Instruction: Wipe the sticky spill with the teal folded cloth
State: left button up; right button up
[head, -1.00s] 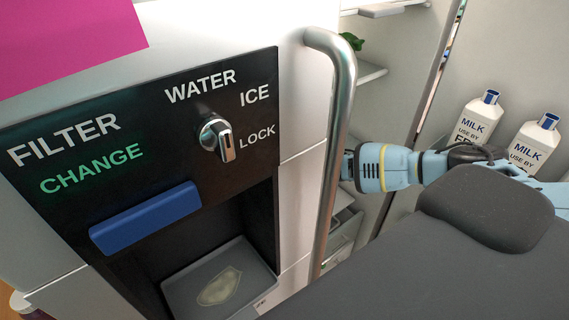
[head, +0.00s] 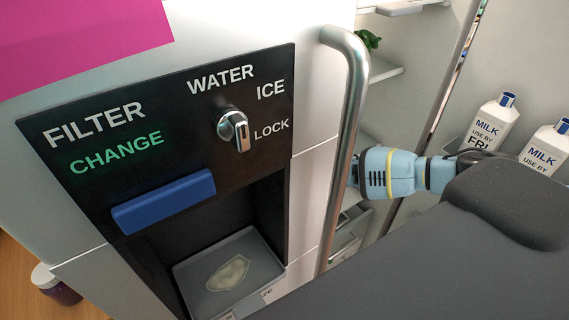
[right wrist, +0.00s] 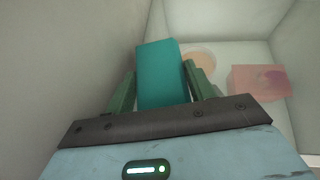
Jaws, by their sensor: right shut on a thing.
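The teal folded cloth (right wrist: 161,75) is between the fingers of my right gripper (right wrist: 162,92) in the right wrist view, and the gripper is shut on it. Beyond the cloth, a flat orange-tan round patch (right wrist: 199,59), which looks like a spill, lies on the pale surface, partly hidden by the cloth and a finger. I cannot tell whether the cloth touches it. In the head view a pale patch (head: 228,273) also lies in the dispenser's tray (head: 203,304). There my right arm reaches behind the door handle, and its gripper is hidden. My left gripper is not in view.
A pinkish-red translucent box (right wrist: 259,81) stands right of the patch, close to the far wall. A pale wall (right wrist: 70,60) runs close on the left. In the head view, the vertical metal handle (head: 345,150) stands before my arm. Milk bottles (head: 492,125) stand at right.

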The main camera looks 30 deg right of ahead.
jog(key=shift+s+d+f, duration=0.1)
jog(key=shift+s+f, duration=0.2)
jog(key=shift+f, duration=0.05)
jog(key=shift+w+d+r, duration=0.15)
jog(key=shift+d+r, duration=0.05)
jog(key=shift+d, duration=0.85)
jog(key=shift+w+d+r, duration=0.15)
jog(key=shift+d, duration=0.9)
jog(key=shift+d, duration=0.2)
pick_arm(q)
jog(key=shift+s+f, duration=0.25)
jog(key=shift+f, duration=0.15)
pick_arm(e)
jog(key=shift+w+d, duration=0.15)
jog(key=shift+d, duration=0.7)
jog(key=shift+w+d, duration=0.1)
jog(key=shift+d, duration=0.7)
jog(key=shift+d, duration=0.1)
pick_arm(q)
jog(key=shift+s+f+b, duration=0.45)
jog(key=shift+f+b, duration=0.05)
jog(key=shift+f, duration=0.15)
pick_arm(e)
jog(key=shift+d+f, duration=0.15)
jog(key=shift+d, duration=0.8)
jog(key=shift+d+f, duration=0.1)
jog(key=shift+d, duration=0.8)
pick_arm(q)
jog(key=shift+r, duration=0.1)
